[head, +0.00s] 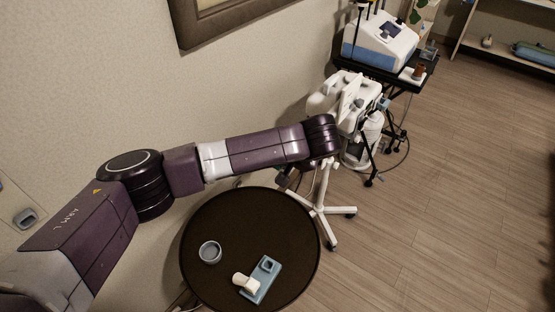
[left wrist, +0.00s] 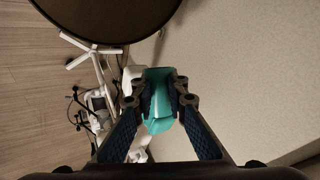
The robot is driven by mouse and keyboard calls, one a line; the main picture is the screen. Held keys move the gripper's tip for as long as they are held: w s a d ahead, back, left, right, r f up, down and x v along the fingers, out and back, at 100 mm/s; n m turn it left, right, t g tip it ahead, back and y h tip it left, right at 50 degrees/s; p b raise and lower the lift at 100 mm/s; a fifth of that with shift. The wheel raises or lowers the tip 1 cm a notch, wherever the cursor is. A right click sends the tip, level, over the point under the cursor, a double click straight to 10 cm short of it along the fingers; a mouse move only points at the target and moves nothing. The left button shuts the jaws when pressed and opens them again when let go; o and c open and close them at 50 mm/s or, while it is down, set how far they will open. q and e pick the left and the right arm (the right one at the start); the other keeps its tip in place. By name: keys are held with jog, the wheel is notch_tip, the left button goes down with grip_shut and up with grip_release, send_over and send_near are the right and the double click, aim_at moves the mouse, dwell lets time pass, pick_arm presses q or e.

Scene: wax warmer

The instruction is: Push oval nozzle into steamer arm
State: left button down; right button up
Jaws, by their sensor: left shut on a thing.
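My left gripper (left wrist: 161,88) is shut on a teal piece, which I take to be the oval nozzle (left wrist: 158,112), held between its fingertips. In the head view my left arm reaches right across the room, its wrist beside the white steamer (head: 345,95) on its wheeled stand. The gripper and nozzle are not clearly seen there. In the left wrist view a white part (left wrist: 132,76) shows just left of the nozzle, partly hidden by a finger. I cannot tell whether it is the steamer arm or whether the nozzle touches it. My right gripper is not in view.
A round dark table (head: 225,225) stands below my arm, with a grey bowl (head: 209,252) and a blue tray (head: 258,290) on it. A black trolley (head: 400,75) carries a white-and-blue machine (head: 378,45). The wall is close behind my arm; the floor at right is clear.

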pick_arm(q)
jog(key=shift+f+b, duration=0.35)
jog(key=shift+f, duration=0.75)
jog(key=c, duration=1.8)
grip_release()
jog(key=shift+c, duration=0.2)
jog(key=shift+o, duration=0.2)
jog(key=o, duration=0.5)
jog(key=shift+o, duration=0.2)
jog(key=shift+s+r, duration=0.1)
jog(key=shift+r, duration=0.1)
jog(key=shift+p+v, duration=1.95)
jog(key=shift+p, duration=0.25)
jog(key=shift+d+r, duration=0.1)
jog(key=shift+s, duration=0.1)
